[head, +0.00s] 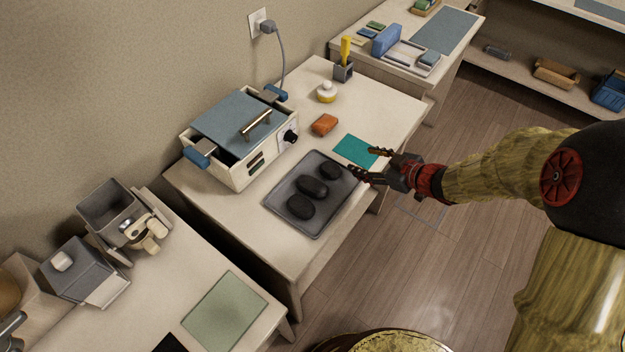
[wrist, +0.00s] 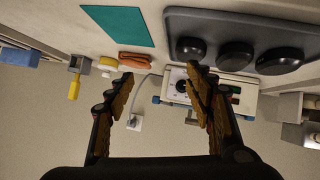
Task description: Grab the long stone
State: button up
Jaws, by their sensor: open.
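Three dark stones lie in a grey tray (head: 284,221) on the middle table. The middle stone (head: 312,187) looks somewhat longer than the stone near the teal mat (head: 330,170); the third stone (head: 300,206) is rounded oval. In the wrist view the middle stone (wrist: 236,55) sits between the other two stones. My gripper (head: 362,163) is open and empty, by the tray's right edge and the teal mat, apart from the stones. In the wrist view my gripper's fingers (wrist: 161,78) are spread with nothing between them.
A wax warmer (head: 238,135) stands behind the tray. A side table with a green mat (head: 225,310) is at lower left. Open floor lies right.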

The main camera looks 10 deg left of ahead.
aim_at(312, 183)
jog(key=s+a+f+g+y, duration=0.1)
jog(key=s+a, duration=0.1)
jog(key=s+a+f+n+g+y, duration=0.1)
jog(key=s+a+g, duration=0.1)
jog(key=s, duration=0.1)
jog(key=s+a+f+n+g+y+p, duration=0.1)
jog(key=s+a+f, duration=0.1)
jog(key=s, duration=0.1)
jog(key=shift+b+x, duration=0.3)
jog(key=shift+x, duration=0.65)
jog(key=b+x, duration=0.1)
jog(key=x, duration=0.4)
jog(key=shift+a+r+b, duration=0.25)
jog(key=shift+a+b, duration=0.1)
jog(key=shift+a, duration=0.1)
jog(key=shift+s, duration=0.1)
jog(key=shift+c, duration=1.2)
jog(key=c, duration=0.9)
jog(key=shift+c, duration=0.2)
jog(key=shift+r, duration=0.15)
